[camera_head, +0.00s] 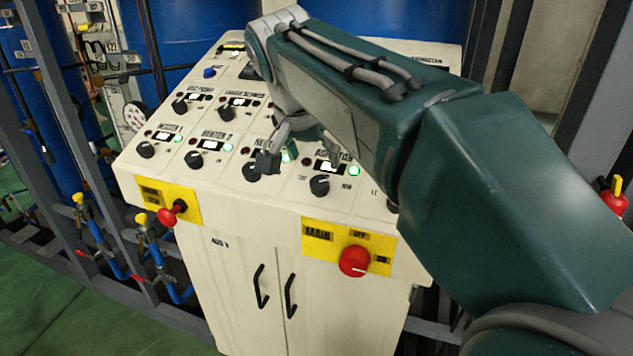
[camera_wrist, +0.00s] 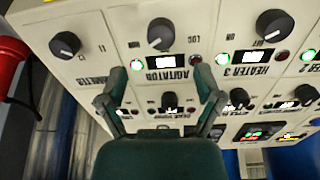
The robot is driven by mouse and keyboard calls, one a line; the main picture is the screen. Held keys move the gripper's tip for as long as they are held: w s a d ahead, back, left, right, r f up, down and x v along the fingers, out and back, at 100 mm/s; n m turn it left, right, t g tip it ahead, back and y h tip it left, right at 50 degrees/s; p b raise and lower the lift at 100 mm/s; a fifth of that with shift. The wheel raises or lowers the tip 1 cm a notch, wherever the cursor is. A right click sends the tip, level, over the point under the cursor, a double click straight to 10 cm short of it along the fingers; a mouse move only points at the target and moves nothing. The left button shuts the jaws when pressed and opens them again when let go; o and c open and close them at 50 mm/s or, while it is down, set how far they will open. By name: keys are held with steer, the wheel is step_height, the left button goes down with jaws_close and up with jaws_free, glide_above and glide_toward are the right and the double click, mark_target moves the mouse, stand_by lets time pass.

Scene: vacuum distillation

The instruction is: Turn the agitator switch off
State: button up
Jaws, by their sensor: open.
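The agitator switch is a black rotary knob (camera_head: 320,185) on the cream control panel (camera_head: 225,178), below the AGITATOR label and a small white display. A green lamp (camera_head: 353,170) glows beside the display. The wrist view shows the knob (camera_wrist: 161,34) upside down at top centre, with the lit green lamp (camera_wrist: 136,65) by its label. My gripper (camera_head: 300,158) is above the panel, its fingers apart and empty. In the wrist view the gripper (camera_wrist: 162,78) spreads over the label area, with the knob ahead of the fingertips, apparently untouched. I cannot read the knob's setting clearly.
Heater knobs, including one at HEATER 3 (camera_wrist: 274,25), stand close beside the agitator knob. A red push button (camera_head: 172,212) and a red MAIN knob (camera_head: 354,261) stick out from the front. Blue drums stand behind the panel. Pipes and valves run at left.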

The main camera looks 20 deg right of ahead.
mark_target(318, 182)
steer(key=x, duration=0.6)
steer(key=shift+a, duration=0.15)
steer(key=shift+w+a+f, duration=0.1)
steer(key=shift+w+f, duration=0.15)
steer(key=shift+f, duration=0.35)
steer(key=shift+d, duration=0.25)
steer(key=c, duration=1.2)
